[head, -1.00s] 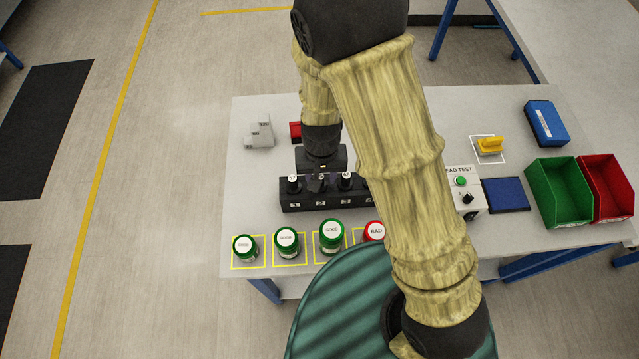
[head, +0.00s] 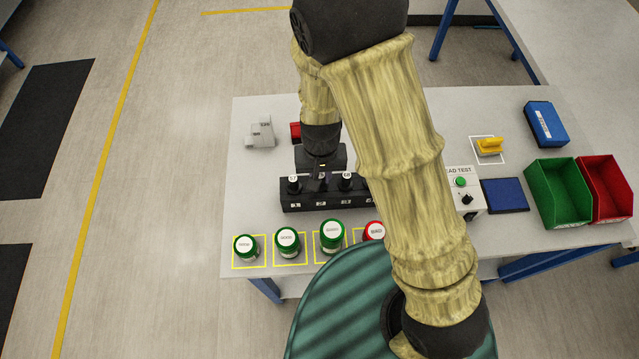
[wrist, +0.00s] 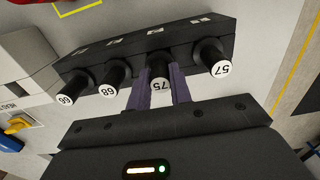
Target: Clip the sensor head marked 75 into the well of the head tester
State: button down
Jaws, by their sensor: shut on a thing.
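The sensor head marked 75 (wrist: 159,82) is a black cylinder with a white numbered top. It stands in the black rack (wrist: 140,48), between the heads marked 68 (wrist: 111,82) and 57 (wrist: 212,62). My gripper (wrist: 160,92) is shut on head 75, one purple finger on each side. In the head view my gripper (head: 320,178) is at the rack (head: 330,200). I cannot tell whether head 75 is still fully seated. The head tester (head: 466,190), a pale box with a green button and black knob, is right of my arm; its well is hidden.
A head marked 60 (wrist: 66,98) is at the rack's end. Green-capped jars (head: 287,240) and a red-capped one (head: 374,232) stand in front. A grey stepped block (head: 260,133) is at left; a blue pad (head: 505,194), green bin (head: 560,192) and red bin (head: 606,188) are at right.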

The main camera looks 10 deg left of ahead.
jog(key=shift+r+p, duration=0.65)
jog(key=shift+r, duration=0.1)
dwell(0.8)
jog(key=shift+r+p, duration=3.05)
jog(key=shift+r, duration=0.25)
jog(key=shift+r, duration=0.1)
